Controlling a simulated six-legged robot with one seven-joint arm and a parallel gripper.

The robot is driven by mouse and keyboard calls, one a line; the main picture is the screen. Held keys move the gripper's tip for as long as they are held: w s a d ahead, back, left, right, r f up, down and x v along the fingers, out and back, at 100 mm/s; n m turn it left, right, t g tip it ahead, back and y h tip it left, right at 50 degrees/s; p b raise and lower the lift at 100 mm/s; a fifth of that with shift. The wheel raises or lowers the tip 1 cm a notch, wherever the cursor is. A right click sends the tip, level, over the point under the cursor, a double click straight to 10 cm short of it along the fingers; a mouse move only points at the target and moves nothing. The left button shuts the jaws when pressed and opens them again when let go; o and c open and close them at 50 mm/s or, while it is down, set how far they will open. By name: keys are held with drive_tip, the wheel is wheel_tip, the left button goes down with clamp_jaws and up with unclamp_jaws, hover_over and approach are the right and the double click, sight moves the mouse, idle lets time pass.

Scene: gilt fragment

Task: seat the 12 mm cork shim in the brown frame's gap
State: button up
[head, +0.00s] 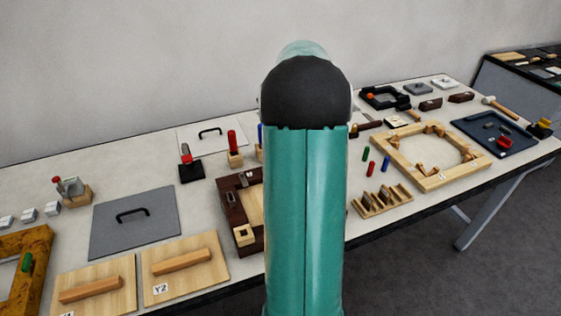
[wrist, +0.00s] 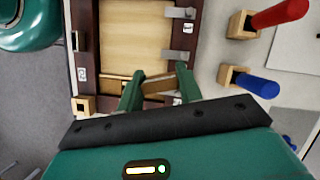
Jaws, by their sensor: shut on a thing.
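The dark brown frame (wrist: 88,30) lies around a pale wood panel (wrist: 130,35) in the wrist view. It also shows in the head view (head: 244,236), partly hidden by my arm. My gripper (wrist: 154,74) is over the frame's near right part, its two green fingers shut on a small brown piece, seemingly the cork shim (wrist: 157,84). The shim lies crosswise between the fingers, slightly tilted. I cannot tell whether it touches the frame or is above it. The gap itself is not clear to see. In the head view my arm hides the gripper.
Grey metal tabs (wrist: 178,55) sit on the frame's right rail. A pale block (wrist: 83,105) is at its near left corner. Red-handled (wrist: 280,14) and blue-handled (wrist: 258,86) tools stand in wooden holders to the right. A grey lidded plate (head: 135,232) lies left of the frame.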

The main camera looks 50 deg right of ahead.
drive_tip(key=s+d+r+m+t, duration=0.1)
drive_tip(key=s+d+m, duration=0.2)
drive_tip(key=s+d, duration=0.3)
drive_tip(key=shift+m, duration=0.3)
drive_tip(key=w+f, duration=0.1)
drive_tip(key=w, duration=0.1)
drive_tip(key=w+d+f, duration=0.1)
drive_tip(key=w, duration=0.2)
drive_tip(key=w+d+f, duration=0.1)
drive_tip(key=w+f, duration=0.1)
drive_tip(key=shift+w, duration=0.25)
drive_tip(key=w+f, duration=0.2)
drive_tip(key=w+d+f, duration=0.1)
drive_tip(key=f, duration=0.1)
drive_tip(key=shift+w+f, duration=0.3)
drive_tip(key=shift+w, duration=0.1)
drive_tip(key=shift+w+d+f, duration=0.1)
drive_tip(key=shift+w+f, duration=0.05)
drive_tip(key=shift+f, duration=0.05)
drive_tip(key=shift+w+d+f, duration=0.1)
drive_tip(key=shift+w+f, duration=0.1)
drive_tip(key=shift+f, duration=0.75)
drive_tip(key=shift+w+f, duration=0.15)
drive_tip(key=shift+f, duration=0.8)
drive_tip(key=shift+f, duration=0.15)
drive_tip(key=o, duration=0.7)
